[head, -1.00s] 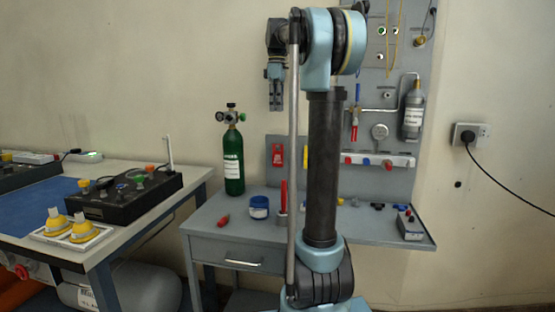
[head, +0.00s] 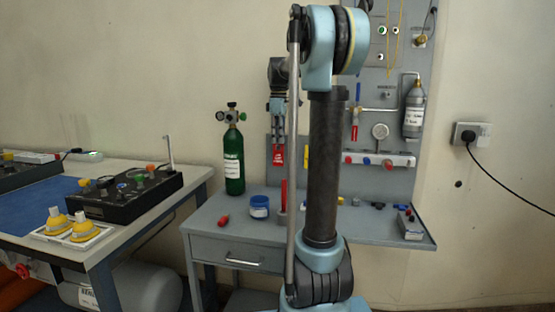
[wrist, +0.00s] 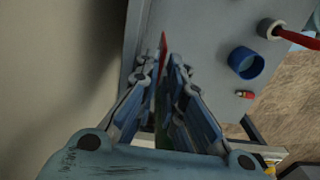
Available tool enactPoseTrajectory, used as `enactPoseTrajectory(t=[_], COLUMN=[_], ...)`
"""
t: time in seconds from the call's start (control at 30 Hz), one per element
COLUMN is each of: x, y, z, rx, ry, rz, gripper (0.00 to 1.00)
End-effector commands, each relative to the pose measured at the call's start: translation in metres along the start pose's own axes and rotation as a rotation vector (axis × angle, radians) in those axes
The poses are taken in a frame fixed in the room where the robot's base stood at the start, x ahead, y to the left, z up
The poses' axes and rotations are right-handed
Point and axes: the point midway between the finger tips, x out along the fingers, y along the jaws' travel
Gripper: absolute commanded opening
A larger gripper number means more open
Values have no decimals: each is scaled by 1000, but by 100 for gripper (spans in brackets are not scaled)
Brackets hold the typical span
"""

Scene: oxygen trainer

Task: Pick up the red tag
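The red tag (head: 278,159) hangs on the grey back panel, left of a yellow tag. My gripper (head: 278,146) points down in front of it, and its fingers cover the tag's upper part. In the wrist view, the red tag (wrist: 163,42) shows edge-on as a thin red strip between the fingertips of my gripper (wrist: 162,68). The fingers are apart, with a narrow gap. I cannot tell whether either finger touches the tag.
A green gas cylinder (head: 233,160) stands close left of my gripper. Pipework and valves lie to the right.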

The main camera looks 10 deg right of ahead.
Motion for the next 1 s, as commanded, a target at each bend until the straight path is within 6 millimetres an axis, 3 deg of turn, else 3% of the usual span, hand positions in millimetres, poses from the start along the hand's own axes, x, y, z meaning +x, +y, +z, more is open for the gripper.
enactPoseTrajectory(t=[0.1, 0.3, 0.53, 0.6, 1.0], x=[17, 34, 35, 35, 34], y=[1, 1, 1, 1, 0], z=[1, 1, 1, 1, 0], rx=[0, 0, 0, -1, -2], ry=[0, 0, 0, 0, 0], rz=[0, 0, 0, 0, 0], gripper=[9, 9, 9, 0, 0])
